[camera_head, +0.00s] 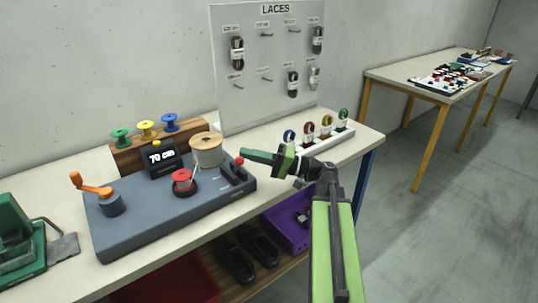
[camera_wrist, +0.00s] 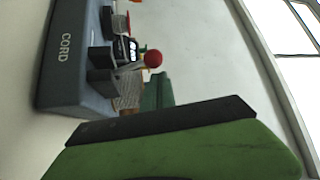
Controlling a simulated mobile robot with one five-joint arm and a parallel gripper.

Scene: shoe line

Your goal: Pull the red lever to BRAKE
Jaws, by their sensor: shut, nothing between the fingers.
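The red lever knob (camera_head: 239,161) is a small red ball at the right end of the grey-blue cord machine (camera_head: 160,212). Its dark stem and slot are just below, and the small lettering beside it is unreadable. In the wrist view the red knob (camera_wrist: 153,58) stands out from the machine, whose side reads CORD (camera_wrist: 66,46). My gripper (camera_head: 245,153) is shut and empty, its green tip right beside the knob. Whether they touch I cannot tell. In the wrist view a green finger (camera_wrist: 157,92) shows just past the knob.
A laces board (camera_head: 262,90) stands behind. A rack of coloured spools (camera_head: 326,139) is to the right.

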